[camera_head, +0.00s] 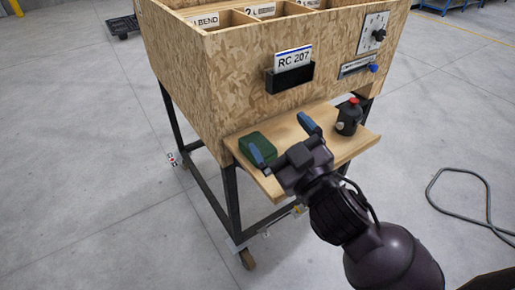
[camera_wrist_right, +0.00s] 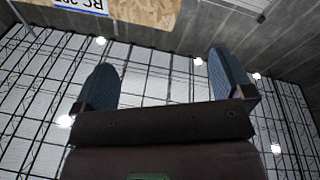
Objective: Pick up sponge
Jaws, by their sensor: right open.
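The sponge is a green block (camera_head: 258,147) lying on the left part of the small wooden shelf (camera_head: 338,122) in the head view. My right gripper (camera_head: 282,138) is open, with its blue fingers spread wide. Its left finger overlaps the sponge in the picture and its right finger is over the shelf's middle. I cannot tell whether the left finger touches the sponge. In the right wrist view the open fingers (camera_wrist_right: 165,85) have nothing between them, and the sponge is not recognisable there. My left gripper is not in view.
A dark device with a red top (camera_head: 349,116) stands at the shelf's right end. Behind the shelf rises a chipboard box (camera_head: 215,75) on a black wheeled frame, with a black card holder (camera_head: 290,79) on its front. A hose (camera_head: 465,215) lies on the floor at right.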

